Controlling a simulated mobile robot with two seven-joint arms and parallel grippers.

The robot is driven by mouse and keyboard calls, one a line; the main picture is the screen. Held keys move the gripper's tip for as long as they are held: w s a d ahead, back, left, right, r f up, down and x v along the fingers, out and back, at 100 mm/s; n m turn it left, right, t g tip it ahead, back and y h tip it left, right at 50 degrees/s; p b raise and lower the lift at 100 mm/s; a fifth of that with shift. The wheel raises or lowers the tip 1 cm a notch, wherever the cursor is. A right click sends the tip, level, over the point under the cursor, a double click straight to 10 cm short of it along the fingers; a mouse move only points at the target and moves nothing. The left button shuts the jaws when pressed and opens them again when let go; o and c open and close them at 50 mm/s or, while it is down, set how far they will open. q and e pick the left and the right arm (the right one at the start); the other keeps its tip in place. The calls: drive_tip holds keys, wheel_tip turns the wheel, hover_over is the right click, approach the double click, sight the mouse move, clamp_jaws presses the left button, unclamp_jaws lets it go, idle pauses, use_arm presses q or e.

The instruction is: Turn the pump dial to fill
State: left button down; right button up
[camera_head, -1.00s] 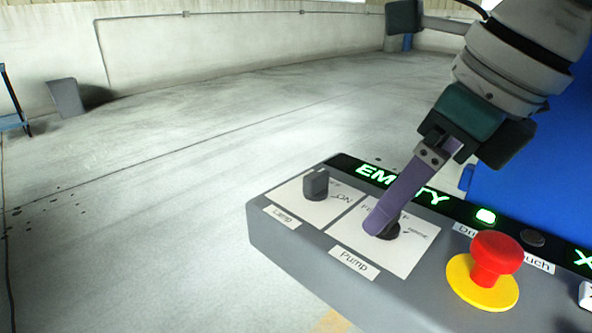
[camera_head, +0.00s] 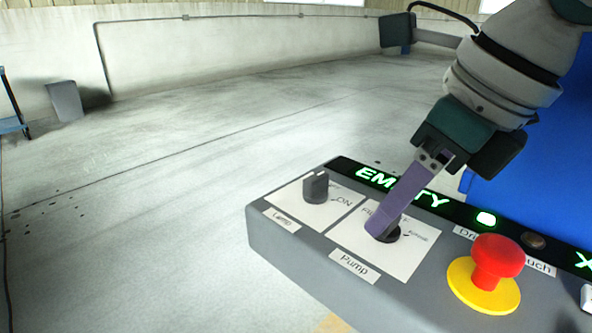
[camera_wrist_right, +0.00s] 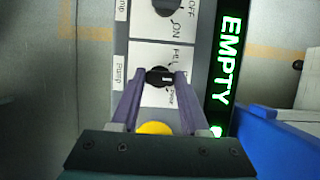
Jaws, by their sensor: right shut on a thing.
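The pump dial (camera_head: 392,236) is a small dark knob on a white plate marked "Pump" on the grey control panel (camera_head: 284,243). In the wrist view the dial (camera_wrist_right: 158,75) sits between the tips of my two purple fingers, with a "FILL" label beside it. My right gripper (camera_head: 381,230) is shut on the dial, and its fingers hide much of it in the head view. A pale mark shows on the dial, but I cannot tell exactly which label it points to. The green display (camera_head: 400,187) reads "EMPTY". My left gripper is not in view.
The lamp knob (camera_head: 316,187) stands left of the pump dial. A red emergency button (camera_head: 497,257) on a yellow ring stands to the right. A blue surface (camera_head: 545,165) rises behind the panel. The floor to the left is open.

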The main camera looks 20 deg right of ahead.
clamp_jaws()
drive_tip(key=shift+w+f+n+y+b, duration=0.1)
drive_tip(key=shift+n+y+b, duration=0.2)
drive_tip(key=shift+n+b, duration=0.6)
drive_tip(key=n+g+b, duration=0.1)
drive_tip(key=n, duration=0.1)
drive_tip(key=shift+d+n+y, duration=0.1)
drive_tip(key=shift+n+y, duration=0.3)
drive_tip(key=n+g+b, duration=0.1)
drive_tip(key=n, duration=0.2)
drive_tip(key=shift+w+y, duration=0.1)
drive_tip(key=shift+y, duration=0.3)
drive_tip(key=shift+n+g, duration=0.6)
drive_tip(key=shift+n, duration=1.1)
drive_tip(key=o, duration=1.2)
unclamp_jaws()
drive_tip(key=shift+c, duration=0.2)
drive_tip(key=shift+d, duration=0.1)
